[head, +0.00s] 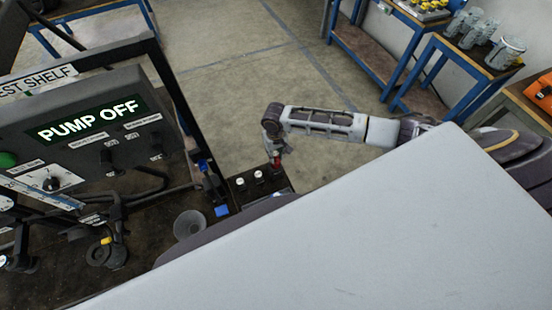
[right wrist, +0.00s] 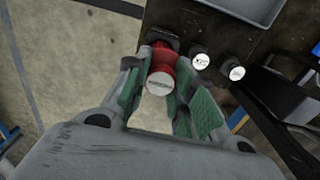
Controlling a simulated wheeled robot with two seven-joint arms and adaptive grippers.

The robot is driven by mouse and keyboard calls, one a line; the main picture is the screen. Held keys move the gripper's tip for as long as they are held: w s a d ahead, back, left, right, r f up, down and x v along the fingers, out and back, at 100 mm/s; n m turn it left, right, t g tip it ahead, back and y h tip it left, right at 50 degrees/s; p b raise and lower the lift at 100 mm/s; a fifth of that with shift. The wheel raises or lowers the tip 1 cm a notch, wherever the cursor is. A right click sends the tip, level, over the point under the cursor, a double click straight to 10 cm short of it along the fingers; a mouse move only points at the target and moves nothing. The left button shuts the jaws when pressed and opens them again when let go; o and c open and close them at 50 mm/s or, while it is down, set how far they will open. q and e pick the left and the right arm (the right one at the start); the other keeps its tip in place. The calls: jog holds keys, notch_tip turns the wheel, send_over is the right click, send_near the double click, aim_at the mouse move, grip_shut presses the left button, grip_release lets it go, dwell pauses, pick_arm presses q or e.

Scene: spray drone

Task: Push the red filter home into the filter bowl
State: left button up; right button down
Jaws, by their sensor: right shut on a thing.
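My right gripper (head: 274,143) is shut on the red filter (head: 276,160) at the far end of a dark rack. In the right wrist view the red filter (right wrist: 162,68) sits between the green-padded fingers of my right gripper (right wrist: 170,100), its pale labelled end facing the camera. A black piece shows just behind the filter, at the rack's edge. I cannot tell whether the filter is clear of the rack or partly in a holder. No filter bowl can be made out for certain. My left gripper is not in view.
Two white-topped filters (right wrist: 200,60) stand in the dark rack (right wrist: 183,15) beside the red one. A grey funnel-shaped cup (head: 189,225) is on the dark bench near a blue block (head: 221,210). The panel (head: 85,130) reads PUMP OFF. Open floor lies beyond the rack.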

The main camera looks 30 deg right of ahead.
jog(key=shift+r, duration=2.7)
jog(key=shift+w+r, duration=0.1)
notch_tip(320, 180, up, 11)
jog(key=w+a, duration=0.1)
jog(key=w, duration=0.1)
jog(key=shift+w+f+n+b, duration=0.2)
jog(key=shift+n+b, duration=0.1)
jog(key=shift+b, duration=0.1)
dwell(0.6)
jog(key=shift+a+r, duration=0.1)
jog(key=shift+r, duration=0.15)
jog(key=shift+a+r+p, duration=0.1)
jog(key=shift+r+p, duration=0.05)
jog(key=shift+p, duration=0.3)
